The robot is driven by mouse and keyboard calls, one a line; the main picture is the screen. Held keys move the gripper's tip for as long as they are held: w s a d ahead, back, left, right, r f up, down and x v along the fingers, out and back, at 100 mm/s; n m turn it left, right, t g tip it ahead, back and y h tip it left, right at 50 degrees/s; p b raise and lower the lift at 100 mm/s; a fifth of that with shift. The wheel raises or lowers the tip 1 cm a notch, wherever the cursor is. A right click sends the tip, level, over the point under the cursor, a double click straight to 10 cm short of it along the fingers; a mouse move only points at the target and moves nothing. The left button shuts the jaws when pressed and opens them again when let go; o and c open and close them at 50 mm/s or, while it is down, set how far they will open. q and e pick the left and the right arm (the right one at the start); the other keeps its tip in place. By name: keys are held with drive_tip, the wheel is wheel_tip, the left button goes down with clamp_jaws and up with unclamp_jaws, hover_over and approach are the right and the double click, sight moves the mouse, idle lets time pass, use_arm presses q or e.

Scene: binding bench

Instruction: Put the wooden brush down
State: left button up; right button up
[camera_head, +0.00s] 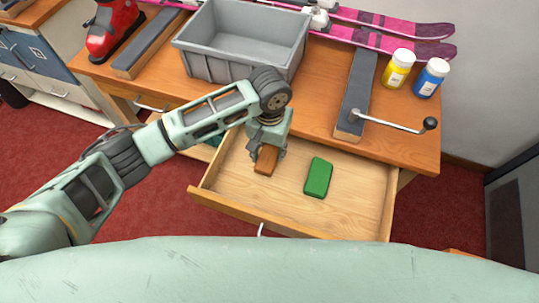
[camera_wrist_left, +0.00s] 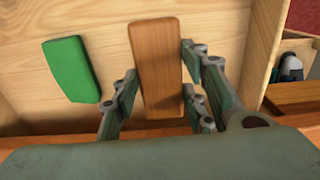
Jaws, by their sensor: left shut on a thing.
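The wooden brush (camera_head: 266,160) is a small brown block. My left gripper (camera_head: 266,148) points down over the open drawer (camera_head: 345,205) and is shut on the brush. In the left wrist view the brush (camera_wrist_left: 157,62) stands between the two fingers of the gripper (camera_wrist_left: 160,100), with the pale drawer floor behind it. I cannot tell whether the brush touches the drawer floor. My right gripper is not in view.
A green block (camera_head: 318,177) lies in the drawer to the right of the brush; it also shows in the left wrist view (camera_wrist_left: 70,68). A grey bin (camera_head: 240,45), a yellow jar (camera_head: 398,69) and a blue jar (camera_head: 431,78) stand on the bench. The drawer's right part is bare.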

sight(270, 153)
use_arm(q)
wheel_tip(270, 153, down, 4)
drive_tip(key=shift+r, duration=0.25)
drive_tip(key=shift+s+f, duration=0.1)
drive_tip(key=o, duration=1.1)
drive_tip(key=shift+f, duration=0.1)
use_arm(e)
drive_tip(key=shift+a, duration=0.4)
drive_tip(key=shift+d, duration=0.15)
use_arm(q)
drive_tip(key=shift+r, duration=0.4)
wheel_tip(270, 153, up, 12)
drive_tip(key=shift+f, duration=0.2)
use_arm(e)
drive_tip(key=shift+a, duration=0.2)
